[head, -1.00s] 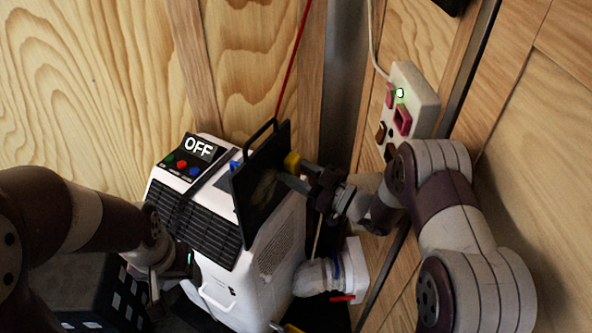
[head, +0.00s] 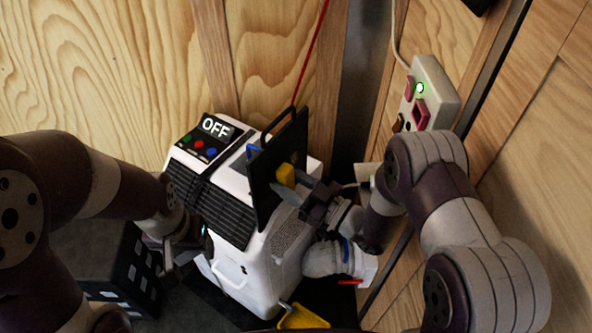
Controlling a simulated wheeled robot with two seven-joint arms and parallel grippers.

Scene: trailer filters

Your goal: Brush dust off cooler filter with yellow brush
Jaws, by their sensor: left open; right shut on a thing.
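The white cooler (head: 255,272) stands in the corner with an OFF display on top. The black cooler filter (head: 266,196) with a loop handle stands upright out of the cooler's top right. My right gripper (head: 300,190) is shut on the yellow brush (head: 286,174), which is at the filter's right face. I cannot tell whether the bristles touch it, and dust is hard to make out. My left gripper (head: 190,236) is open low beside the cooler's left front; its fingers are partly hidden.
A socket panel (head: 436,95) with a green light is on the right wall. A white hose (head: 325,258) leaves the cooler's right side. A dark box (head: 135,275) stands at lower left. A yellow object (head: 302,317) lies at the bottom. A red cord (head: 308,62) hangs behind.

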